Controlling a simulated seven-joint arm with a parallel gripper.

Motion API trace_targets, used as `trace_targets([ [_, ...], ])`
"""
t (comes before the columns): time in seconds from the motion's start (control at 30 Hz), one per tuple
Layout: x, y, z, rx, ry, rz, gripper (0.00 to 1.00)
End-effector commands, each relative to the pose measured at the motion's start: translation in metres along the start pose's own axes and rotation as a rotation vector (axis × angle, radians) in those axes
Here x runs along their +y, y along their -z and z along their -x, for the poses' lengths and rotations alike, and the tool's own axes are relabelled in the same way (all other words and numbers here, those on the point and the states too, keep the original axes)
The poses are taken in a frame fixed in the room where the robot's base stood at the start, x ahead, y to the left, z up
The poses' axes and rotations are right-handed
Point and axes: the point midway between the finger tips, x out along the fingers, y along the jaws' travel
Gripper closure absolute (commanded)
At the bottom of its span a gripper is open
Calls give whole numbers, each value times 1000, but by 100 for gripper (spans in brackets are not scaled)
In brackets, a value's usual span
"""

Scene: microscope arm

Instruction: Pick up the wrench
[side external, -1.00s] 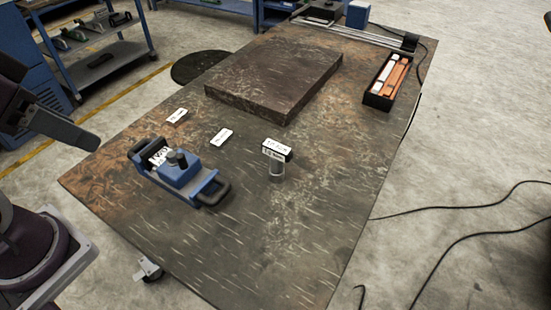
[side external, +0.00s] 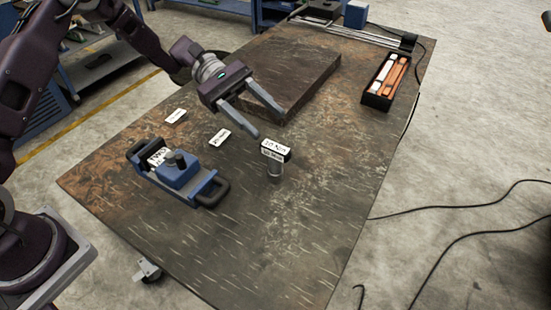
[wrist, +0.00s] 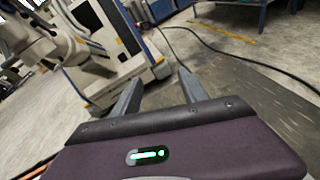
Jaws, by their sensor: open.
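I cannot make out a wrench in either view. My gripper (side external: 268,127) is open and empty above the table, in front of the dark slab and above and behind the small black box with a white label (side external: 277,150). Its two grey fingers point down and to the right in the side view. In the wrist view my gripper (wrist: 158,80) shows both fingers spread with nothing between them. A black tray (side external: 376,101) at the table's right edge holds orange and white long items, which I cannot identify.
A thick dark slab (side external: 300,75) lies on the worn table (side external: 260,240). A blue device with handles (side external: 178,172) sits at the left. A small cylinder (side external: 275,172) stands by the black box. Two white labels lie flat. The table's front is clear.

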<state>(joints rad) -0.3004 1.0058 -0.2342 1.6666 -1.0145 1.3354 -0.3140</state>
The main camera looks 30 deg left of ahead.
Motion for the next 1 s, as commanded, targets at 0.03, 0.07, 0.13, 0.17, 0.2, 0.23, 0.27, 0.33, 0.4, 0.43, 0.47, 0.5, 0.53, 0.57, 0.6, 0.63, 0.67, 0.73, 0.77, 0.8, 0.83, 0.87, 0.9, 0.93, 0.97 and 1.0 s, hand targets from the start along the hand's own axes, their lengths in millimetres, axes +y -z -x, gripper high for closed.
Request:
trace_targets([
  [0.03,8,23,-1,-76,-57,75,49],
  [0.07,13,34,0,-117,-92,113,49],
  [0.13,21,54,2,-192,-156,183,49],
  [0.17,23,61,3,-215,-177,203,49],
  [0.2,25,67,3,-236,-197,224,49],
  [0.23,26,72,4,-248,-208,234,49],
  [0.27,26,76,3,-255,-215,241,49],
  [0.33,24,88,0,-261,-220,249,49],
  [0.4,20,103,-5,-259,-218,249,49],
  [0.43,19,109,-7,-259,-218,248,49],
  [0.47,18,114,-8,-258,-218,247,49],
  [0.5,16,120,-10,-258,-218,246,49],
  [0.53,16,124,-11,-257,-217,246,49],
  [0.57,15,127,-12,-257,-217,246,49],
  [0.6,14,131,-13,-257,-217,245,49],
  [0.63,13,136,-15,-257,-216,246,49],
  [0.67,11,141,-17,-257,-216,246,49],
  [0.73,16,135,-32,-258,-212,243,49],
  [0.77,17,134,-38,-257,-212,244,49],
  [0.8,19,132,-46,-257,-212,244,49],
  [0.83,20,131,-51,-257,-212,244,49],
  [0.87,22,130,-55,-256,-214,244,49],
  [0.9,23,129,-59,-256,-214,244,49],
  [0.93,23,129,-61,-256,-214,244,49],
  [0.97,24,128,-63,-256,-215,244,49],
  [1.0,24,128,-63,-256,-215,244,49],
])
